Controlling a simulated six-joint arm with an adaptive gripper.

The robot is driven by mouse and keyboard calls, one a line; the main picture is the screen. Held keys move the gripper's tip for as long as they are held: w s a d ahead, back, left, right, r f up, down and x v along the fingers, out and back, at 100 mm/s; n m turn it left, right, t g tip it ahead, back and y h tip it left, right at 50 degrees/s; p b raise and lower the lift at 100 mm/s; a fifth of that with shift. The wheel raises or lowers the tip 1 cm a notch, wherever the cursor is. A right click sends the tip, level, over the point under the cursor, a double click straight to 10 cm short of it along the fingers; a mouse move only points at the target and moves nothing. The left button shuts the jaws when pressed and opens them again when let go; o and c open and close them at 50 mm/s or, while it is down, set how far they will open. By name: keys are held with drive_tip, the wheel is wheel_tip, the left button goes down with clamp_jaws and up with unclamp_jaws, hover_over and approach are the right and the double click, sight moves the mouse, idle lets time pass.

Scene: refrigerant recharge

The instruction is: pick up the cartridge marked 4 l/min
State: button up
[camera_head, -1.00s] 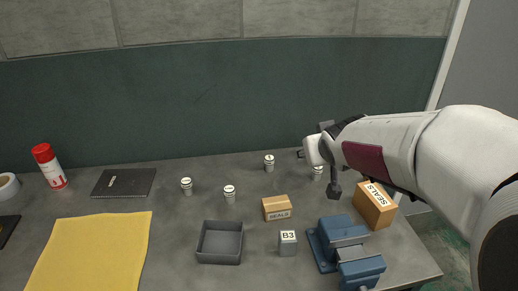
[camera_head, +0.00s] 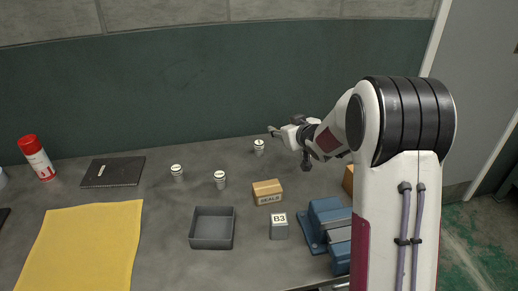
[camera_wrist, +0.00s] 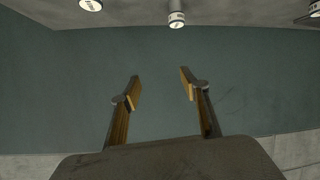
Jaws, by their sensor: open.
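Three small white cartridges stand on the bench in the head view: one at the left (camera_head: 177,172), one in the middle (camera_head: 219,179) and one farther back (camera_head: 259,147). Their markings are too small to read, so I cannot tell which says 4 l/min. My gripper (camera_head: 273,130) is near the back cartridge, in front of the green wall panel. In the wrist view my gripper (camera_wrist: 160,86) is open, with nothing between its fingers.
A cardboard seals box (camera_head: 267,192), a grey B3 block (camera_head: 279,226), an empty grey tray (camera_head: 212,244) and a blue vise (camera_head: 322,222) are in front. A dark notebook (camera_head: 112,172), yellow cloth (camera_head: 90,245) and red-capped can (camera_head: 37,158) lie or stand left.

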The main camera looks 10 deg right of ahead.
sight(260, 143)
drive_tip(key=w+a+f+y, duration=0.1)
drive_tip(key=f, duration=0.3)
drive_tip(key=w+f+n+y, duration=0.1)
drive_tip(key=w+f, duration=0.1)
drive_tip(key=f, duration=0.2)
drive_tip(key=w+a+f+y, duration=0.1)
drive_tip(key=f+y, duration=0.1)
drive_tip(key=f, duration=0.2)
drive_tip(key=shift+w+a, duration=0.25)
drive_tip(key=shift+a, duration=0.05)
drive_tip(key=shift+a+f, duration=0.1)
drive_tip(key=shift+f, duration=0.2)
drive_tip(key=shift+n, duration=0.3)
drive_tip(key=shift+w, duration=0.1)
drive_tip(key=shift+x, duration=1.2)
drive_tip(key=shift+r, duration=0.1)
drive_tip(key=shift+w+a, duration=0.1)
drive_tip(key=shift+w, duration=0.05)
drive_tip(key=shift+w+a+t, duration=0.15)
drive_tip(key=shift+w+a, duration=0.1)
drive_tip(key=shift+w, duration=0.45)
drive_tip(key=shift+w+a+t, duration=0.15)
drive_tip(key=shift+w+a, duration=0.05)
drive_tip(key=shift+w, duration=0.5)
drive_tip(key=shift+x, duration=1.05)
